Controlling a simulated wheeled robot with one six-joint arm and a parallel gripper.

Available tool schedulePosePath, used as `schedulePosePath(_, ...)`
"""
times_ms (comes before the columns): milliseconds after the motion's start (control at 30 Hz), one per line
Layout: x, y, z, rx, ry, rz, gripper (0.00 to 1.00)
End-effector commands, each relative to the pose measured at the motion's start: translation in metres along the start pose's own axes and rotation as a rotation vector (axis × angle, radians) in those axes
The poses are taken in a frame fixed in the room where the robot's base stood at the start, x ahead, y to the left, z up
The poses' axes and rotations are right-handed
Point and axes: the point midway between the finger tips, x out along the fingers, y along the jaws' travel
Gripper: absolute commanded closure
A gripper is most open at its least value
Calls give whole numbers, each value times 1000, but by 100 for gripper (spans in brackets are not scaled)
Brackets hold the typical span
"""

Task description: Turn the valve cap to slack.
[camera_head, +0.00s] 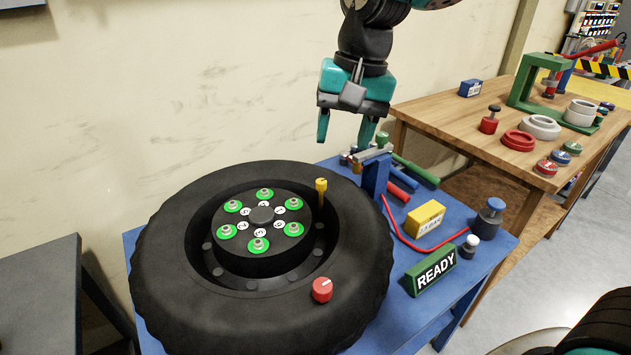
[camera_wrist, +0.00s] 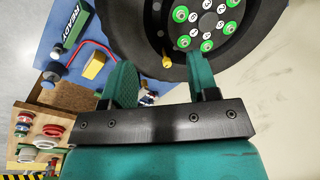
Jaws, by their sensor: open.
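A yellow cap (camera_head: 321,185) stands upright on a thin stem at the inner right edge of the black tyre (camera_head: 165,270). It also shows in the wrist view (camera_wrist: 167,61), beyond my fingertips and between them. A red knob (camera_head: 322,289) with a white mark on top sits on the tyre's front right sidewall; I cannot tell which of the two is the valve cap. My gripper (camera_head: 345,135) is open and empty, pointing down above and behind the tyre, apart from both caps. In the wrist view my gripper's fingers (camera_wrist: 163,82) are spread wide.
The hub (camera_head: 261,216) carries several green-ringed nuts. On the blue table (camera_head: 480,260) are a READY sign (camera_head: 431,271), a yellow box (camera_head: 425,218), a red hose (camera_head: 400,235) and a blue post (camera_head: 374,178) below my gripper. A wooden bench (camera_head: 455,125) stands at right.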

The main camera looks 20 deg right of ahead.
Motion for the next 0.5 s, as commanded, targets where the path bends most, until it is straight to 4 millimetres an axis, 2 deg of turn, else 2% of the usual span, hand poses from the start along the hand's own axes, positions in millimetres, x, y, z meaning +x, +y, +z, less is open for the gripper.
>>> schedulePosePath(33,10,-8,-37,163,7,31,46)
schedulePosePath(100,18,-14,-80,404,26,68,46)
schedulePosePath(200,31,-18,-130,713,55,105,46)
schedulePosePath(333,48,-18,-172,1018,87,132,46)
schedulePosePath(500,59,-15,-196,1220,109,142,46)
